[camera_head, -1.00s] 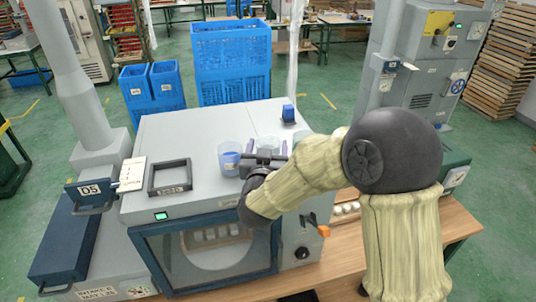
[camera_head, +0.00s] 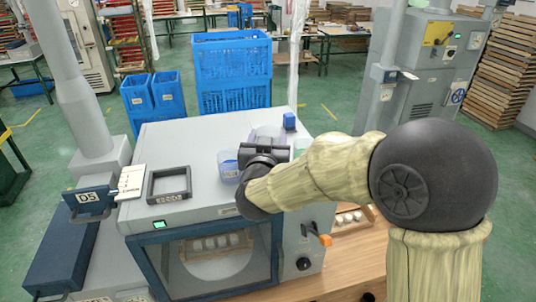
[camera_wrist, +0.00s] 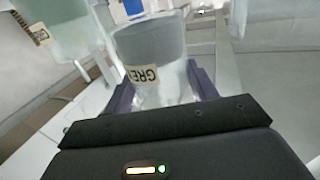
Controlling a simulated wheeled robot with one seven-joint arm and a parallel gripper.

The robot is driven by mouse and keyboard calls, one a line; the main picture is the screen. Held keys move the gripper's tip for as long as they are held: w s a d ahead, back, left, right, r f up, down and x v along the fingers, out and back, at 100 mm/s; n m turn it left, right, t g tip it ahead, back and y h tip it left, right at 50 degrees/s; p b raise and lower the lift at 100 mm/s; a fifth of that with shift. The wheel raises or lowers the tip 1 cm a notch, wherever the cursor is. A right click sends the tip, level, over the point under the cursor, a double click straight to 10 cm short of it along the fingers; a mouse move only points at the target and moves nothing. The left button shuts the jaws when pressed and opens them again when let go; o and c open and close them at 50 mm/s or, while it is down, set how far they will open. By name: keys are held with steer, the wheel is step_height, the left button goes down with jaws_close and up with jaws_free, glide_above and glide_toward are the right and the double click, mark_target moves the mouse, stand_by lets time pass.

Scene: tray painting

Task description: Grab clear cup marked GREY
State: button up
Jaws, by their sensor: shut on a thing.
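The clear cup marked GREY (camera_wrist: 150,42) holds dark grey content and is between the two purple fingers of my gripper (camera_wrist: 162,88) in the wrist view. Whether the cup's base touches the surface cannot be told.
A cup with blue content (camera_head: 228,166) stands just left of my gripper. A cup with greenish content (camera_wrist: 68,30) is close on the left in the wrist view. A black square frame (camera_head: 169,184) and a blue block (camera_head: 289,121) are on the machine top (camera_head: 195,140).

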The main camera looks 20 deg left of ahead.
step_height(320, 180, up, 5)
steer(key=shift+f+b, duration=0.1)
steer(key=shift+b, duration=0.2)
steer(key=shift+s+a, duration=0.1)
stand_by(0.4)
